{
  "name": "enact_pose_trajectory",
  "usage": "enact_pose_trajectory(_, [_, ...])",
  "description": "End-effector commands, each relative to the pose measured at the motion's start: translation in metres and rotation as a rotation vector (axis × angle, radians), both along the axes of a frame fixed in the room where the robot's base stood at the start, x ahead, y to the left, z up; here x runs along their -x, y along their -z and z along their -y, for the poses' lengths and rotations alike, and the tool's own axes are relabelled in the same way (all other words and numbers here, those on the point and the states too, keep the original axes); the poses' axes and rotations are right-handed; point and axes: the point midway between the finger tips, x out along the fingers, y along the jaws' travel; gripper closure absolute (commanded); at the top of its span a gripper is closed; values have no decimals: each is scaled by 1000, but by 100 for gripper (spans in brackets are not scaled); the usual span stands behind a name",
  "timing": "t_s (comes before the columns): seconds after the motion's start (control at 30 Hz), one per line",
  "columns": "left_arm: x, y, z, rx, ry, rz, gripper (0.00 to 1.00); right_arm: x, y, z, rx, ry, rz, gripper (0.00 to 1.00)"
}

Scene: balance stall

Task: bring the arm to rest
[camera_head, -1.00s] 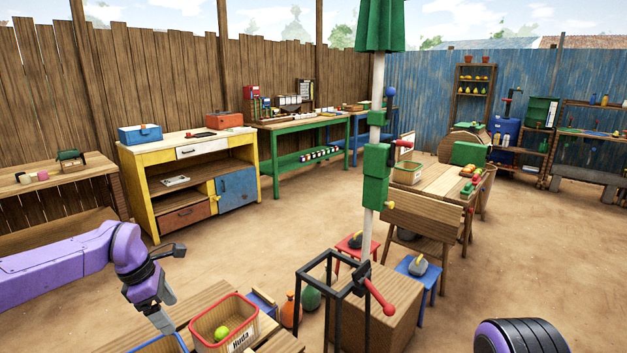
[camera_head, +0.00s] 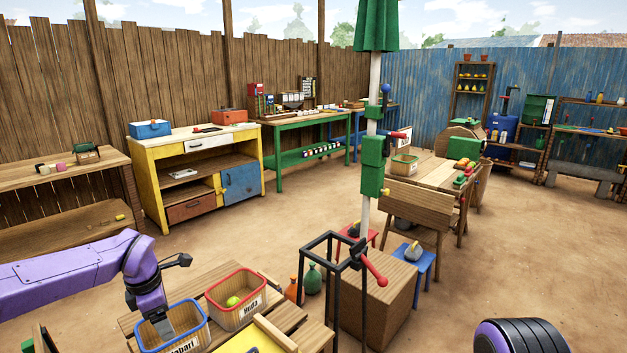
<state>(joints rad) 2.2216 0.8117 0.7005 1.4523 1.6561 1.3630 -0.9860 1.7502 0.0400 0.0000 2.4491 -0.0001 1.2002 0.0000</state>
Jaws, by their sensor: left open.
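My left arm (camera_head: 60,285) is purple and comes in from the left, bent downward at the wrist. My left gripper (camera_head: 165,332) points down at a blue-rimmed bin (camera_head: 203,327) with a partly hidden name label. The fingertips overlap the bin's opening; I cannot tell how deep they are. No object shows in the jaws. Right of it stands a red-rimmed bin (camera_head: 262,283) labelled "Huda" with a yellow-green ball (camera_head: 232,301) inside. My right gripper is not in view.
Both bins stand on a slatted wooden table (camera_head: 285,318). Open sandy ground lies beyond the table.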

Motion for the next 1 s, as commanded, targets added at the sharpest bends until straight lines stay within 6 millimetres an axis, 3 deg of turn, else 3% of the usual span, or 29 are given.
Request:
enact_pose_trajectory(0.17, [15, 42, -5, -245, 14, 11, 19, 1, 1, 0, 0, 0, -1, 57])
enact_pose_trajectory(0.37, [54, 119, 3, -585, 216, 71, 19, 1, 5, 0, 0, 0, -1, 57])
enact_pose_trajectory(0.47, [102, 178, 22, -726, 493, 129, 19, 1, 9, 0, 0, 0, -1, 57])
enact_pose_trajectory(0.5, [129, 201, 31, -748, 629, 146, 19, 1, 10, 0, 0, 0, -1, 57])
enact_pose_trajectory(0.63, [227, 256, 54, -700, 1038, 136, 19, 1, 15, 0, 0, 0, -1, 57])
enact_pose_trajectory(0.7, [279, 272, 57, -647, 1224, 92, 19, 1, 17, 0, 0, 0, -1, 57])
enact_pose_trajectory(0.8, [337, 282, 51, -591, 1418, 7, 19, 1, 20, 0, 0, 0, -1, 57])
enact_pose_trajectory(0.9, [366, 288, 39, -581, 1500, -70, 19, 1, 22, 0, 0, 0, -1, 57])
enact_pose_trajectory(1.0, [376, 293, 39, -568, 1523, -89, 19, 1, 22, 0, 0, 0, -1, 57])
